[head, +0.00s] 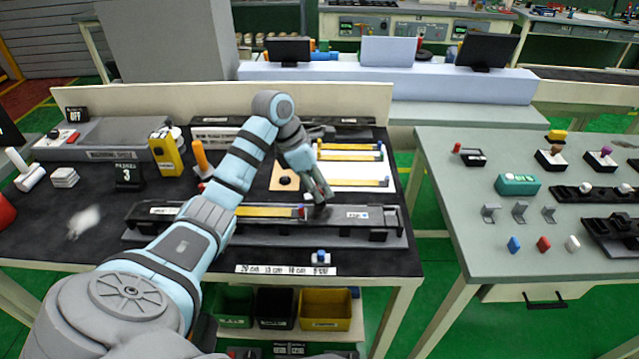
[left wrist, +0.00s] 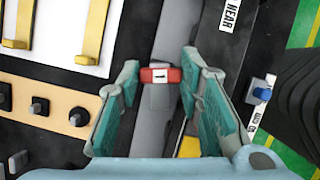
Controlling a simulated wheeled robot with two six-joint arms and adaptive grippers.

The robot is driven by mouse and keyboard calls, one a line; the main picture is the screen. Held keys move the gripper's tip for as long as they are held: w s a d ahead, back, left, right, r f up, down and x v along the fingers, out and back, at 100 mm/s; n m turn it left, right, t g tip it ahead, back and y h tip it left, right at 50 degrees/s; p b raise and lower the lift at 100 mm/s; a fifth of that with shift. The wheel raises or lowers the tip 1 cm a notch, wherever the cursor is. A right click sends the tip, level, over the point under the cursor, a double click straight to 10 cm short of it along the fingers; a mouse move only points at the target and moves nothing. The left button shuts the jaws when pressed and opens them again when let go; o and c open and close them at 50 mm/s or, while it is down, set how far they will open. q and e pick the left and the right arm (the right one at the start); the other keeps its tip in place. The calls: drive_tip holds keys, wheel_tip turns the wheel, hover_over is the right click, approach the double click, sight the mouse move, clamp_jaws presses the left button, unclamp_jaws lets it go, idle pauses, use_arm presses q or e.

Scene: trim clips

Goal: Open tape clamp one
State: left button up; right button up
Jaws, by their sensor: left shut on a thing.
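Tape clamp one is a small red block marked 1 (left wrist: 160,75) on a grey bar (left wrist: 166,35) in the left wrist view. My left gripper (left wrist: 159,67) is shut on this red block, one finger at each end of it. In the head view my left gripper (head: 321,198) reaches down to the long black fixture (head: 385,234) near the table's front. A yellow tape (head: 262,212) lies along the fixture, left of the gripper; its end shows in the left wrist view (left wrist: 190,138). The fingers partly hide the clamp in the head view. My right gripper is not in view.
Behind the gripper a white board holds yellow strips (head: 350,156). An orange post (head: 200,157) and a yellow box (head: 168,153) stand to the left. A blue-topped button (head: 320,256) is at the front edge. A second table (head: 470,205) stands right, across a gap.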

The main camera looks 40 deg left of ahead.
sight(307, 196)
use_arm(q)
drive_tip(key=o, duration=1.2)
drive_tip(key=shift+a, duration=0.1)
drive_tip(key=shift+c, duration=0.2)
drive_tip(key=v, duration=0.7)
drive_tip(key=shift+r, duration=0.25)
